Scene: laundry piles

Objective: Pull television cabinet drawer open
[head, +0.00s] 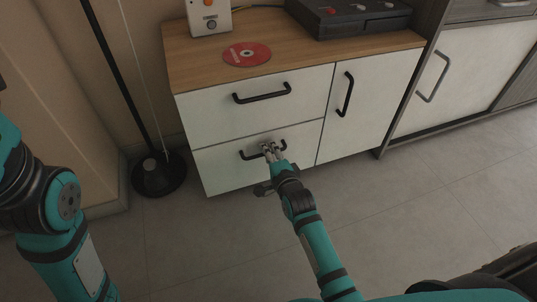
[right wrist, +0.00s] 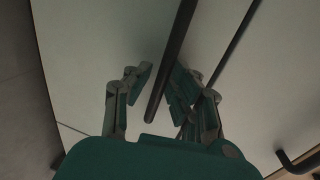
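The television cabinet (head: 372,125) has a wood top, two white drawers on its left side and a white door on its right. The lower drawer (head: 222,172) looks shut, flush with the front. Its black bar handle (head: 247,157) is partly hidden by my right gripper (head: 270,150). In the right wrist view the handle (right wrist: 174,55) passes between the fingers of my right gripper (right wrist: 159,80). The fingers are apart, with a gap between the left finger and the bar. The upper drawer (head: 215,105) is also shut. Of my left arm only links show, at the left edge.
A red disc (head: 247,54), a white device (head: 209,17) and a black case (head: 350,14) sit on the cabinet top. A black stand base (head: 158,175) is on the floor to the left. A grey cabinet (head: 450,85) adjoins on the right. The floor in front is clear.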

